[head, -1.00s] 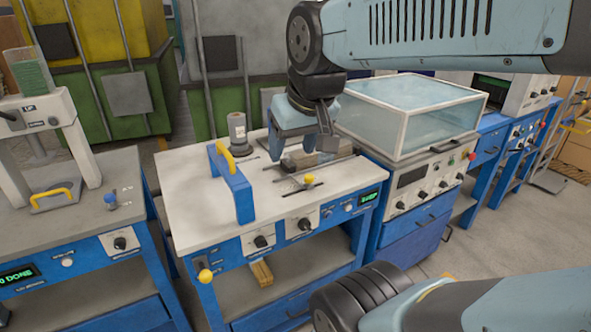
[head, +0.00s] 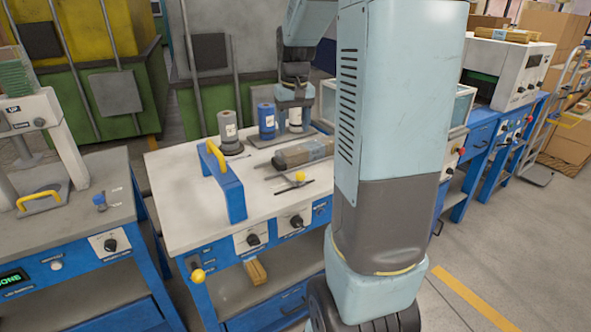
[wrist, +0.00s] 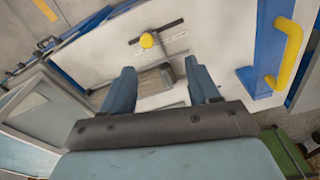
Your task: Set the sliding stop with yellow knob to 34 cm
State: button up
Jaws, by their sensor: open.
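The sliding stop's yellow knob (head: 300,176) sits on a dark slotted rail (head: 290,188) on the white top of the middle bench. In the wrist view the yellow knob (wrist: 147,40) lies beyond my fingertips, near the upper middle, on its dark bar. My gripper (wrist: 160,75) is open and empty, its two blue fingers spread above the bench top. No centimetre figures are readable.
A grey workpiece (head: 303,152) lies behind the knob. A blue guard with yellow handle (head: 222,180) stands to its left. A grey cylinder (head: 228,130) and a blue cylinder (head: 266,120) stand at the back. Another yellow knob (head: 198,276) is on the bench front.

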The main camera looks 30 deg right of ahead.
jog(key=g, duration=0.1)
send_near(300, 173)
notch_tip(300, 173, down, 9)
jog(key=shift+s+d+r, duration=0.1)
jog(key=shift+r, duration=0.1)
dwell(0.5)
grip_shut()
dwell(0.5)
